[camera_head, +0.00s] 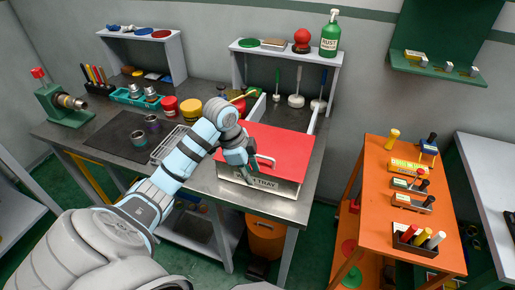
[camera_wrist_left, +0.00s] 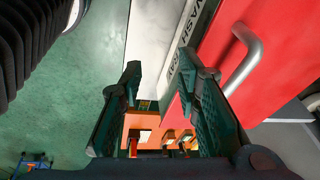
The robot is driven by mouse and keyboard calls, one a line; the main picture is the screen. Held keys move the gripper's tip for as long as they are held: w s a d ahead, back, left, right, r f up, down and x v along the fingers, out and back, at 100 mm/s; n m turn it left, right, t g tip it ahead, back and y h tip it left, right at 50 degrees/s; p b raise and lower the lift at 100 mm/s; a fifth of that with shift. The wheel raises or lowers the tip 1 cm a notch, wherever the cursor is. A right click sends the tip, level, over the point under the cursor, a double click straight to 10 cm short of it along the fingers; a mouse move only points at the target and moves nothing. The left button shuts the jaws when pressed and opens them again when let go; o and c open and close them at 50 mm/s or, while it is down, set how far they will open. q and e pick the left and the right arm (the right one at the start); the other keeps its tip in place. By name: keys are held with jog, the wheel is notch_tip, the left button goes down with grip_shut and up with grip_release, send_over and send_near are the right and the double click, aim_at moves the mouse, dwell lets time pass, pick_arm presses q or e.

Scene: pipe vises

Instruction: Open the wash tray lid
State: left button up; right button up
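The wash tray (camera_head: 258,187) is a pale box with a "TRAY" label on its front, on the front right of the grey workbench. Its red lid (camera_head: 286,143) lies flat over it and looks shut. A silver bar handle (camera_head: 265,160) stands on the lid near its front edge. My left gripper (camera_head: 247,170) is at the front edge of the tray, left of the handle. In the left wrist view the gripper (camera_wrist_left: 162,72) has its fingers apart with nothing held. The handle (camera_wrist_left: 243,66) is outside the fingers, to their right. My right gripper does not show.
A wire rack (camera_head: 170,143), yellow tin (camera_head: 190,109) and red tin (camera_head: 169,106) are to the left. An orange cart (camera_head: 376,212) stands to the right, across a floor gap.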

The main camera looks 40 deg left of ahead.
pick_arm(q)
jog(key=w+a+r+m+h, duration=0.15)
jog(key=a+r, duration=0.25)
jog(key=r, duration=0.5)
jog(key=m, duration=0.2)
send_near(258, 156)
jog(key=shift+t+h, duration=0.25)
jog(key=shift+t, duration=0.25)
jog(key=x, duration=0.8)
jog(key=shift+s+d, duration=0.1)
jog(key=shift+s, duration=0.1)
grip_shut()
